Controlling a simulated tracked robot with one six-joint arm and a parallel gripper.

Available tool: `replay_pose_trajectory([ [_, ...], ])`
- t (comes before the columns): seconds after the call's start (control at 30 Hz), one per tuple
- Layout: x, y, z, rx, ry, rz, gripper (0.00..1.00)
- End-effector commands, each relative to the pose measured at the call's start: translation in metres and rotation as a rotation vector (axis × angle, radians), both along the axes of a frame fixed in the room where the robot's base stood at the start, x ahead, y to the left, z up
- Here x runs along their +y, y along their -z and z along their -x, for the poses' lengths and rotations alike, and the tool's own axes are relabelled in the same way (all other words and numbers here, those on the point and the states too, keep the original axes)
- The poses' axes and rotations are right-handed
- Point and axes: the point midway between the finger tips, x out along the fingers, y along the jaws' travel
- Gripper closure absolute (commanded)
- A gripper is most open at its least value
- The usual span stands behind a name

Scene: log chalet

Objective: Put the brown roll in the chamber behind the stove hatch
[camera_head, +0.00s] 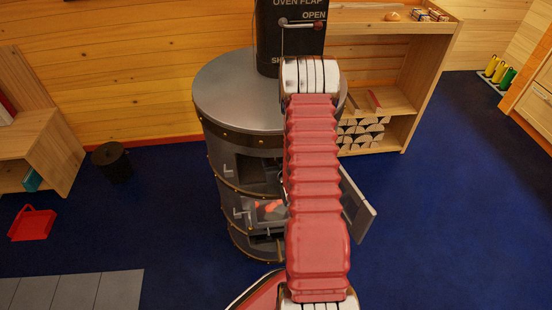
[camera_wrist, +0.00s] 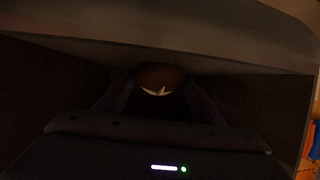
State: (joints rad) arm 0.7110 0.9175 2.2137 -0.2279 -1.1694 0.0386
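The grey cylindrical stove (camera_head: 240,95) stands in the middle of the head view. A grey hatch door (camera_head: 358,207) stands swung open on its right side. A dark chamber (camera_head: 258,172) shows in the stove's upper front, partly behind my arm. In the wrist view, the brown roll (camera_wrist: 161,76), with a pale score mark, sits between the fingertips of my gripper (camera_wrist: 160,88). The fingers appear to touch it on both sides. Dark walls surround them, like the inside of a chamber. In the head view my gripper and the roll are hidden by my arm.
Orange fire glows behind the lower stove front (camera_head: 268,210). A black flue (camera_head: 268,50) rises from the stove top. A wooden shelf (camera_head: 425,60) with logs stands behind right. A black bin (camera_head: 112,160) and red dustpan (camera_head: 32,223) lie left. Blue floor is clear on the right.

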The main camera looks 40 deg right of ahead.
Motion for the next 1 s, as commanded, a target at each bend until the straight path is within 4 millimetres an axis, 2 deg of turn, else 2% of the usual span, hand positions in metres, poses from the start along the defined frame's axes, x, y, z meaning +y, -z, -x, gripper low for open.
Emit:
replay_pose_trajectory([
  [0.03, 0.000, 0.000, 0.000, 0.000, 0.000, 0.000, 0.34],
  [0.23, -0.001, 0.000, 0.000, 0.000, 0.001, 0.000, 0.20],
  [0.57, -0.001, -0.001, 0.001, 0.000, 0.002, 0.001, 0.20],
  [0.77, 0.005, -0.007, 0.013, 0.001, 0.003, 0.000, 0.20],
  [1.0, 0.021, -0.021, 0.043, 0.001, 0.003, 0.000, 0.20],
])
